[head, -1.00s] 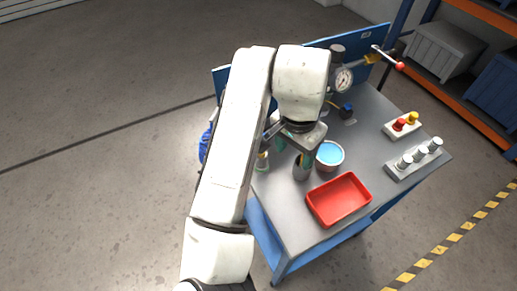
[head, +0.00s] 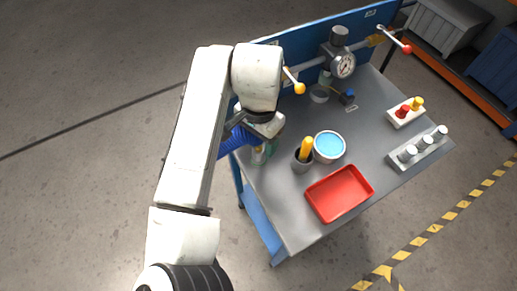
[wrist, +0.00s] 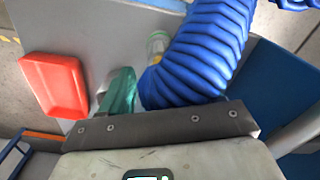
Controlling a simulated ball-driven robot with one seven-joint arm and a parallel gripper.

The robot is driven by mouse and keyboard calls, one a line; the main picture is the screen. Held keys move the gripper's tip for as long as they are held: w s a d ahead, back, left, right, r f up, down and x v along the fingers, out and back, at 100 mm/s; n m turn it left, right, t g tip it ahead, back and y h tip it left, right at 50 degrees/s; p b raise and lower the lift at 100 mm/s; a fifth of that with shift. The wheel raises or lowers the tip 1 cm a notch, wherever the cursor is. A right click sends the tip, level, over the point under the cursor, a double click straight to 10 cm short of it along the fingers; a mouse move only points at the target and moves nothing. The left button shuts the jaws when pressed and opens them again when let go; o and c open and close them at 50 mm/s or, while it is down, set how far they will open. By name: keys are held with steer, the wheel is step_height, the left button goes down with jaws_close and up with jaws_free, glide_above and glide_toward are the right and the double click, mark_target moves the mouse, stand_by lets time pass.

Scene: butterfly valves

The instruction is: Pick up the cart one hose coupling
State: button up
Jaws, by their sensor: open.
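A thick blue ribbed hose (head: 233,142) hangs at the cart's left edge in the head view. It fills the upper middle of the wrist view (wrist: 203,50), close in front of my gripper. A pale round fitting (wrist: 157,46) with a yellowish band shows beside the hose; I cannot tell whether it is the coupling or whether it joins the hose. My gripper (head: 264,143) is open above the cart's left edge, close to the hose. A green piece (wrist: 118,93) shows beside the hose, perhaps a finger. The fingertips are mostly hidden.
The grey cart top (head: 290,205) holds a red tray (head: 340,193), a tin of blue liquid (head: 329,147) and a dark cup with a yellow handle (head: 304,155). Behind stand a gauge with valve (head: 343,64) and yellow and red levers. Two racks sit right.

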mark_target(259, 152)
steer(key=shift+a+f+p, duration=0.1)
steer(key=shift+f+p, duration=0.3)
steer(key=shift+f, duration=1.85)
steer(key=c, duration=1)
steer(key=shift+c, duration=0.3)
steer(key=shift+r, duration=0.2)
